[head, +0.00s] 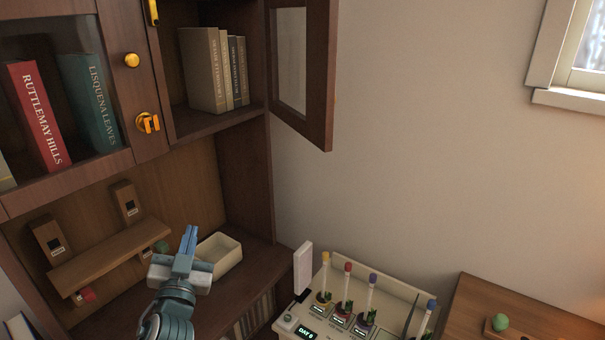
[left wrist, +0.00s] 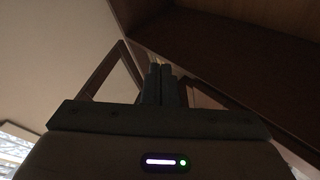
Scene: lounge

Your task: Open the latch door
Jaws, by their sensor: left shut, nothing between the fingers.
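The wooden cabinet door (head: 318,75) with a glass pane stands swung open at the right of the upper cabinet. Its compartment is exposed and holds several books (head: 215,70). An orange latch (head: 148,122) sits on the post to the left of that opening, below a round yellow knob (head: 132,60). My left gripper (head: 189,238) is shut and empty, pointing up in front of the lower shelf, below the latch and apart from it. Its closed fingers also show in the left wrist view (left wrist: 158,85), with a wooden frame (left wrist: 103,72) behind them. My right gripper is out of view.
A glass-fronted door (head: 75,165) on the left is closed over more books. A cream bin (head: 219,258) stands on the lower shelf beside my gripper. A planter box (head: 330,325) with coloured-topped tubes and a wooden table (head: 530,318) are at the lower right.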

